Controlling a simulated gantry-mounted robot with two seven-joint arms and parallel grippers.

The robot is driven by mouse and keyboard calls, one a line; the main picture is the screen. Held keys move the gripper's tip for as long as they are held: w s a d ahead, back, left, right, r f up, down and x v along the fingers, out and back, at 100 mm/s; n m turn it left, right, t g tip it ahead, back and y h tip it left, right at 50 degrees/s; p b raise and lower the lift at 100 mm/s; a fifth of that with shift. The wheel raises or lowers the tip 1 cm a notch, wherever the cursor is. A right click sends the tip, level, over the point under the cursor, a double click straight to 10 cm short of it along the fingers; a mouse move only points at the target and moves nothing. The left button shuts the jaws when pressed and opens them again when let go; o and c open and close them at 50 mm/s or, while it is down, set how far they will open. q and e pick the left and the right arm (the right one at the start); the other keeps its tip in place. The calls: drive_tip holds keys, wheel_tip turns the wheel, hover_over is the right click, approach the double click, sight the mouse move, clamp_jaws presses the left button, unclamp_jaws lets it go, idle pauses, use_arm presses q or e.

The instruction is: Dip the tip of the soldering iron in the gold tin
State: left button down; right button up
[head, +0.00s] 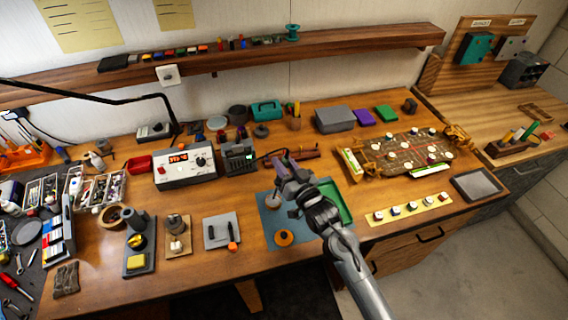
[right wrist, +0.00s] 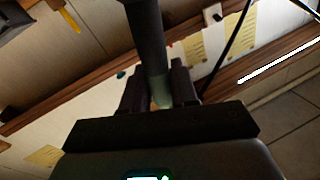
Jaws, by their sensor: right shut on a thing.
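My right gripper (head: 284,172) is above the bench, near the blue mat. It is shut on a dark rod-like handle, apparently the soldering iron (right wrist: 147,35), which stands between the fingers (right wrist: 160,88) in the right wrist view. The iron's tip cannot be made out. A small round orange-gold tin (head: 284,238) lies on the front of the blue mat (head: 268,222), below and apart from the gripper. A yellow-gold ball-like piece (head: 136,241) sits on a dark stand further left; I cannot tell for certain which one is the gold tin. My left gripper is not in view.
A grey station with a red display (head: 185,168) and a dark box with a green screen (head: 238,155) stand behind. A green tray (head: 340,205) is partly behind my right arm. A grey pad with an orange-tipped tool (head: 221,231) lies left of the mat.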

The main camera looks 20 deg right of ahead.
use_arm(q)
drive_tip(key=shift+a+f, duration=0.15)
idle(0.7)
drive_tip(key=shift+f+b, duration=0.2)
drive_tip(key=shift+b, duration=0.15)
idle(0.5)
idle(0.5)
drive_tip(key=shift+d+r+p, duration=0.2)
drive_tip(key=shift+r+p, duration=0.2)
idle(1.7)
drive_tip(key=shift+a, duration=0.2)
idle(0.6)
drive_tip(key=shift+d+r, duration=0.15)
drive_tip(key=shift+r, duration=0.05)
idle(0.4)
idle(0.8)
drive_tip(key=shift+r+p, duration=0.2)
drive_tip(key=shift+p, duration=0.2)
idle(0.4)
idle(0.7)
